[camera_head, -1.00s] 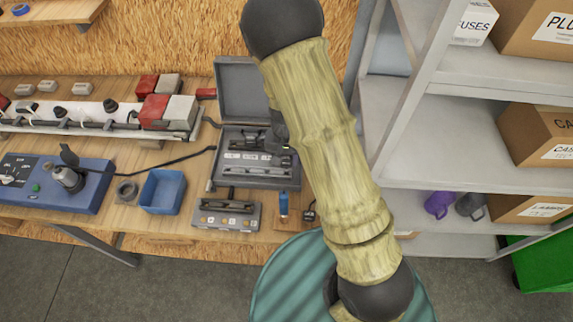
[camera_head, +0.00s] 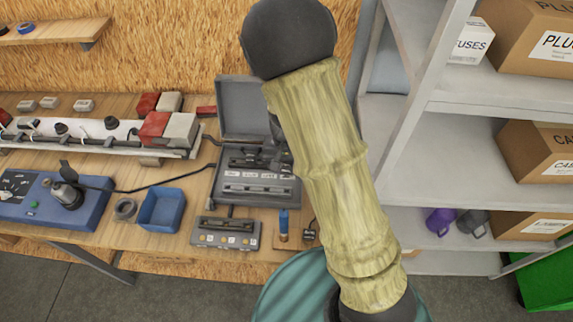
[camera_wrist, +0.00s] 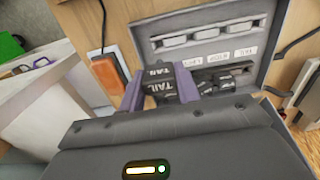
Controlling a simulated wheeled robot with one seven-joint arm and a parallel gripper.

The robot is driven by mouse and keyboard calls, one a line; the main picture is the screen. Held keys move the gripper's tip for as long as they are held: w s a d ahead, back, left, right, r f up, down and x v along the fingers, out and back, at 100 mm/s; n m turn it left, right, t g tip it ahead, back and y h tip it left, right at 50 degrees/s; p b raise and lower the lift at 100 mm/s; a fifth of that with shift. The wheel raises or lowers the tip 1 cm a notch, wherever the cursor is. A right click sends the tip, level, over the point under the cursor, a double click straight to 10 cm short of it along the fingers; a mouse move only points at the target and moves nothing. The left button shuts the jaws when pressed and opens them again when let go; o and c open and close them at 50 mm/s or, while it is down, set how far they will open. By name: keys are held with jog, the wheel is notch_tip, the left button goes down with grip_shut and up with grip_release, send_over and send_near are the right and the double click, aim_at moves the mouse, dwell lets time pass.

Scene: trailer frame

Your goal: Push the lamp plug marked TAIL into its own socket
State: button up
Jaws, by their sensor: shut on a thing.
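In the wrist view, my gripper (camera_wrist: 160,84) has its two purple fingers closed around a black plug with white TAIL lettering (camera_wrist: 151,90). It hangs over the near left part of the open grey case (camera_wrist: 270,72). A row of grey sockets (camera_wrist: 203,33) is across the case, with small white labels beside it; I cannot read these surely. The plug is apart from that row. Several other dark plugs (camera_wrist: 228,78) lie in the case beside the gripper. In the head view, the case (camera_head: 230,196) stands on the bench, and my arm largely hides my gripper.
A blue bin (camera_head: 160,210) and a blue tester (camera_head: 40,205) with a cable stand left. Grey shelving (camera_head: 470,105) stands close on the right.

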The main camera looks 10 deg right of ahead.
jog(key=w+a+f+p, duration=0.2)
jog(key=w+a+p, duration=0.3)
jog(key=w+a, duration=0.8)
jog(key=shift+w+a, duration=0.2)
jog(key=shift+a, duration=1.5)
jog(key=shift+f+b, duration=1.25)
jog(key=shift+f, duration=0.6)
jog(key=shift+f+b, duration=0.35)
jog(key=shift+f, duration=0.1)
jog(key=shift+f, duration=0.1)
